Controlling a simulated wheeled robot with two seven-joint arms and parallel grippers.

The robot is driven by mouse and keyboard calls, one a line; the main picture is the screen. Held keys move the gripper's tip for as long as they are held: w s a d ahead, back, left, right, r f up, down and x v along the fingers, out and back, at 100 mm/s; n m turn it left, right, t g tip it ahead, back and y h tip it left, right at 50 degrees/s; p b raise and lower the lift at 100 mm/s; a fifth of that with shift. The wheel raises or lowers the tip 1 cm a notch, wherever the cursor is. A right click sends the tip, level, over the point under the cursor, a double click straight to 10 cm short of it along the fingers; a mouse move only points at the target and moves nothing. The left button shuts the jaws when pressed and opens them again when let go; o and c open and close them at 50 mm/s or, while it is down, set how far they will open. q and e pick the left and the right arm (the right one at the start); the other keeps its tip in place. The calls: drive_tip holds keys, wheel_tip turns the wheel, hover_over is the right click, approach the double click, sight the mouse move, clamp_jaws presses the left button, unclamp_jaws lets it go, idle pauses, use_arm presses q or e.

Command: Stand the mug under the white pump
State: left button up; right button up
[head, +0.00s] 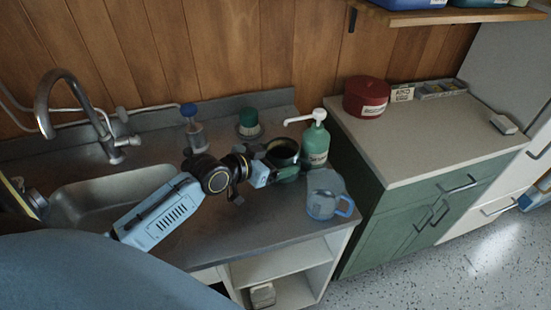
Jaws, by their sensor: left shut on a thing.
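A dark green mug (289,172) with a dark inside stands upright or is held just above the grey counter; I cannot tell which. My left gripper (268,170) is shut on its left side. The white pump (299,119) tops a green bottle (316,146) right behind and to the right of the mug. The pump's spout points left, and its tip shows above the mug's far rim. The mug's lower part and handle are partly hidden by the gripper. My right gripper is not in view.
A clear blue jug (322,206) stands near the counter's front right edge, close to the mug. A blue-capped bottle (195,133) and a green-topped container (249,123) stand at the back. The sink (75,200) with its tap (45,110) is at left.

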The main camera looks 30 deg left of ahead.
use_arm(q)
drive_tip(key=o, duration=1)
drive_tip(key=shift+o, duration=0.2)
drive_tip(key=p+v, duration=0.1)
drive_tip(key=v, duration=1.1)
drive_tip(key=shift+d, duration=0.1)
